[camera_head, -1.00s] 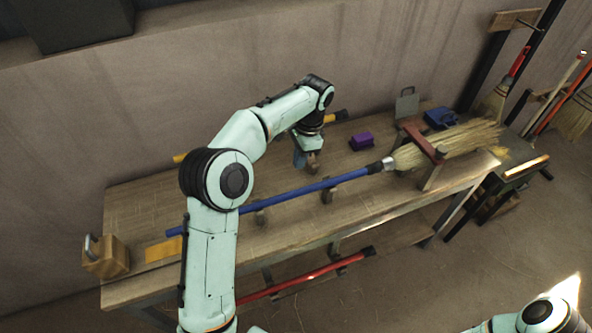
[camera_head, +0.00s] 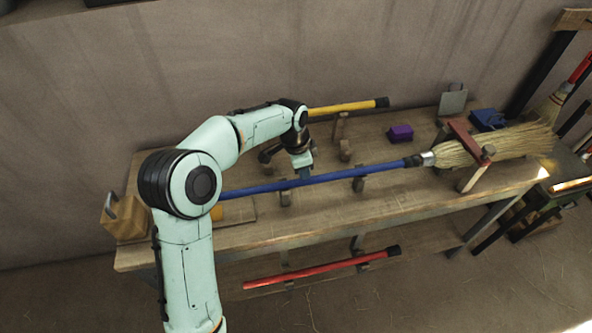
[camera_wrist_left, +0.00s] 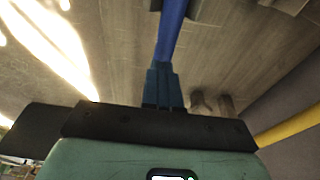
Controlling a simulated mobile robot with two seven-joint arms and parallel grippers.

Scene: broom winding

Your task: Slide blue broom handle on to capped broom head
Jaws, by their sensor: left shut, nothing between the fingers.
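The blue broom handle (camera_head: 340,176) lies along the bench on wooden rests. Its black right end meets or nearly meets the silver cap (camera_head: 428,158) of the straw broom head (camera_head: 500,144); I cannot tell whether it is inside. The broom head lies under a red clamp bar. My left gripper (camera_head: 304,175) is pointed down at the middle of the handle, shut with nothing between its fingers. In the left wrist view the shut fingers (camera_wrist_left: 163,88) line up with the blue handle (camera_wrist_left: 171,30), which runs away beyond them. My right gripper is out of view.
A yellow handle (camera_head: 345,108) lies at the bench's back and a red handle (camera_head: 320,269) on the lower shelf. A purple block (camera_head: 400,132), the red clamp bar (camera_head: 470,142) and a blue object (camera_head: 487,119) stand to the right. A wooden box (camera_head: 125,217) is at the left.

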